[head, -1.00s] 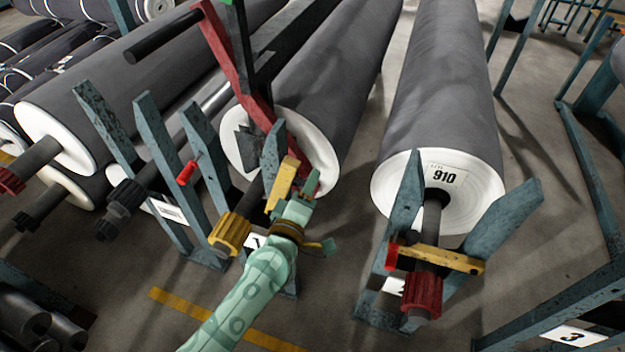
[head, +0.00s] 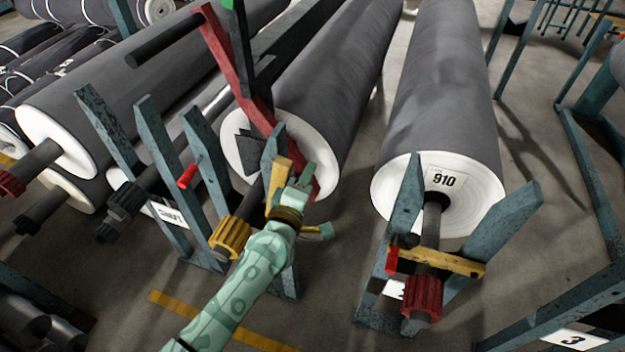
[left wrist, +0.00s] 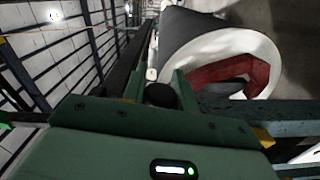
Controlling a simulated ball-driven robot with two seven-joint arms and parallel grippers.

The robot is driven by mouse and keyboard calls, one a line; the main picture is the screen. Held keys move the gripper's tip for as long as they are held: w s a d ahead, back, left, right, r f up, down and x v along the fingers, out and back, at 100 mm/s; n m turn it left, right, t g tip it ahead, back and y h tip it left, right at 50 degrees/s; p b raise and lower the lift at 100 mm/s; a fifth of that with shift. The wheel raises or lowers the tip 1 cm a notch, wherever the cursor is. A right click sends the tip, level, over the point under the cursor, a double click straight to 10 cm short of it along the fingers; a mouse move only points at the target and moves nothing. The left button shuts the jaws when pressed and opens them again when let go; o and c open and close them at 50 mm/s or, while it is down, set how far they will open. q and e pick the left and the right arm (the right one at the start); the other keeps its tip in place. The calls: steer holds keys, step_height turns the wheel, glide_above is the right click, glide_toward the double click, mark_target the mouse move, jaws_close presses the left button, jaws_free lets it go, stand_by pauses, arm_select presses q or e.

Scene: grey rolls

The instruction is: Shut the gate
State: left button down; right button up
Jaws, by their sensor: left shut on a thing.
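The yellow gate (head: 279,177) of the near stand marked 1 is a short bar, raised steeply beside the stand's blue post (head: 272,147). My left gripper (head: 302,180) is shut at the gate, in front of the white roll end; its fingers hide the grip itself. The yellow-ended shaft (head: 231,235) of that roll lies in the stand, left of the gripper. In the left wrist view a dark rounded piece (left wrist: 161,95) shows at the jaws; I cannot tell what it is. My right gripper is not in view.
The right stand has its yellow gate (head: 440,261) lying across over a red-ended shaft (head: 423,294). A red arm (head: 228,60) slants down in front of the middle grey roll (head: 335,85). Another post with a red handle (head: 187,176) stands left. Floor between stands is clear.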

mark_target(282, 178)
arm_select(q)
steer(key=a+n, duration=0.1)
steer(key=a+r+n, duration=0.1)
steer(key=w+a+p, duration=0.1)
steer(key=shift+w+a+r+n, duration=0.1)
steer(key=shift+a+r+n, duration=0.3)
steer(key=shift+a, duration=0.2)
